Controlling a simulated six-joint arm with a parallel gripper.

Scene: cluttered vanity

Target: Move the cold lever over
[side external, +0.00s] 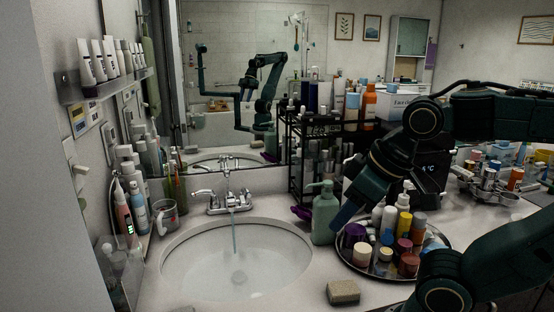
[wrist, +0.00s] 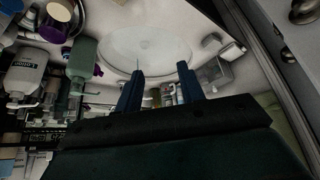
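The chrome faucet (side external: 230,204) stands behind the sink basin (side external: 184,246), and a thin stream of water (side external: 234,236) runs from its spout. One lever (side external: 203,193) points left and another lever (side external: 249,191) points right. I see no marking that tells which is cold. My gripper (side external: 342,220) is to the right of the faucet, pointing down and left, apart from both levers. In the wrist view its two fingers (wrist: 162,74) are spread with nothing held between them. There the basin (wrist: 148,45) lies beyond the fingertips, and the faucet is mostly hidden by the fingers.
A green pump bottle (side external: 324,218) stands beside my gripper in the picture. A round tray (side external: 347,262) of jars and bottles is below the arm. A black rack (side external: 297,165) stands behind. A clear mug (side external: 167,215) is left of the faucet. A sponge (side external: 343,292) lies in front.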

